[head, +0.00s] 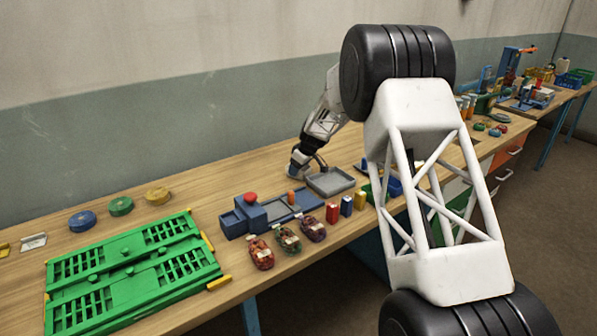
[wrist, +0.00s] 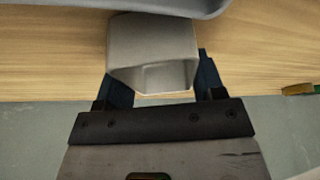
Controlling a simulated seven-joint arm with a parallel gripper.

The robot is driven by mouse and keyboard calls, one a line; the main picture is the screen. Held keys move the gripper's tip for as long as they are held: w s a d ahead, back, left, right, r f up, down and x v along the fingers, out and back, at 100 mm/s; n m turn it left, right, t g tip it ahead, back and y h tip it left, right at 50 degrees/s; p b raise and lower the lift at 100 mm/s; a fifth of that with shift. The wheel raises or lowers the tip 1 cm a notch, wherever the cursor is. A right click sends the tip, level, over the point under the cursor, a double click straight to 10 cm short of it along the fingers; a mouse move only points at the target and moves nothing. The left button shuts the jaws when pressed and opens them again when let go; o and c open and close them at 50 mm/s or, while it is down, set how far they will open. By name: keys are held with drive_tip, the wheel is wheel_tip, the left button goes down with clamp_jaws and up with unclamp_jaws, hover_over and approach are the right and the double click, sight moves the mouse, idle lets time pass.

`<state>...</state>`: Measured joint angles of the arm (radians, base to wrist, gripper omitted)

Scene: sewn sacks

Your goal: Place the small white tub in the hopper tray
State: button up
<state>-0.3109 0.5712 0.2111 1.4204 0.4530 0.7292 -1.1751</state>
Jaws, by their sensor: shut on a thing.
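The small white tub (wrist: 150,45) sits between the two dark fingers of my gripper (wrist: 160,78) in the wrist view, and the gripper is shut on it. My gripper (head: 299,168) is low over the back of the bench in the head view, just left of the grey hopper tray (head: 331,182). The tub cannot be made out in the head view. In the wrist view a grey rim, likely the tray's (wrist: 180,8), lies at the top edge, close to the tub. Whether they touch is unclear.
A blue fixture (head: 262,213) with a red knob stands left of the tray. Red, blue and yellow blocks (head: 346,206) and several filled sacks (head: 287,239) lie in front. A green slotted panel (head: 130,270) covers the left bench. My arm hides part of the right side.

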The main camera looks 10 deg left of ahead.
drive_tip(key=shift+r, duration=0.1)
wheel_tip(320, 180, up, 10)
idle(0.6)
drive_tip(key=shift+d, duration=0.15)
idle(0.5)
drive_tip(key=s+d+f+m+h, duration=0.1)
drive_tip(key=d+m+h, duration=0.1)
drive_tip(key=d+m, duration=0.5)
drive_tip(key=d+f+m+t+h, duration=0.1)
drive_tip(key=d+m+h, duration=0.2)
drive_tip(key=d+m, duration=0.5)
drive_tip(key=s+d+f+m+h, duration=0.1)
drive_tip(key=d+m, duration=0.6)
drive_tip(key=d, duration=1)
drive_tip(key=shift+s+f+h, duration=0.15)
drive_tip(key=shift+s+h, duration=0.2)
drive_tip(key=shift+h, duration=0.35)
drive_tip(key=shift+d, duration=0.1)
drive_tip(key=shift+w+a+f, duration=0.1)
drive_tip(key=shift+w+f, duration=0.15)
drive_tip(key=shift+w, duration=2.4)
drive_tip(key=shift+w+a+f, duration=0.15)
drive_tip(key=shift+w+f, duration=0.1)
drive_tip(key=shift+w, duration=2.45)
drive_tip(key=shift+w+a+f, duration=0.1)
drive_tip(key=shift+w+f, duration=0.15)
drive_tip(key=shift+w, duration=2.4)
